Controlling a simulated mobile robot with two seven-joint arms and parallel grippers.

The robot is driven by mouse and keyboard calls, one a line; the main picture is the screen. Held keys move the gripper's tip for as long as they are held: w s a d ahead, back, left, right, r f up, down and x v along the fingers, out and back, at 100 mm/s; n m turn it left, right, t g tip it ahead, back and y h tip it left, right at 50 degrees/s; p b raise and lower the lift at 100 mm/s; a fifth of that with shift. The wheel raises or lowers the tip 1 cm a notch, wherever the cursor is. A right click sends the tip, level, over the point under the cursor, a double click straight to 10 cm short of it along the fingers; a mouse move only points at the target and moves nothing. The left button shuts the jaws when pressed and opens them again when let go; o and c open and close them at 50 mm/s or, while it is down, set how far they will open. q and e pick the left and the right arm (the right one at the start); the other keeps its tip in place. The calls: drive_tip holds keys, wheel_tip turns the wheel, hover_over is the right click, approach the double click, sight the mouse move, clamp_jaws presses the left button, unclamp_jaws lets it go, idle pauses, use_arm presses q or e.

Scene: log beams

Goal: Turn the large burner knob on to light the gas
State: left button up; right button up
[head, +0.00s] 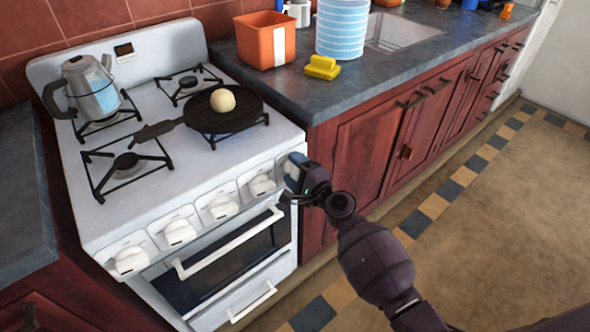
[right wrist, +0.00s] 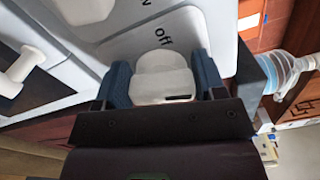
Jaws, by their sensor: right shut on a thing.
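The white stove (head: 150,180) has a row of several white knobs along its sloped front panel. My right gripper (head: 297,174) is at the right end of this row, shut on the rightmost knob. In the right wrist view the white knob (right wrist: 160,78) sits between the two blue fingers, with the word "off" printed on the panel just beyond it. A small dark mark shows on the knob. The other knobs, such as the one just to the left (head: 262,185), are untouched. No flame shows at the burners. My left gripper is not in view.
A kettle (head: 90,88) stands on the back left burner. A dark pan (head: 235,112) with a pale round thing (head: 222,100) sits on the right side. The oven handle (head: 230,240) runs below the knobs. An orange bin (head: 266,42) and yellow sponge (head: 322,67) are on the counter.

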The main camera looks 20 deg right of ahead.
idle(0.5)
drive_tip(key=o, duration=0.9)
drive_tip(key=shift+s+d, duration=0.1)
drive_tip(key=shift+s, duration=0.05)
drive_tip(key=v, duration=1)
drive_tip(key=shift+s+d, duration=0.1)
drive_tip(key=shift+s, duration=0.15)
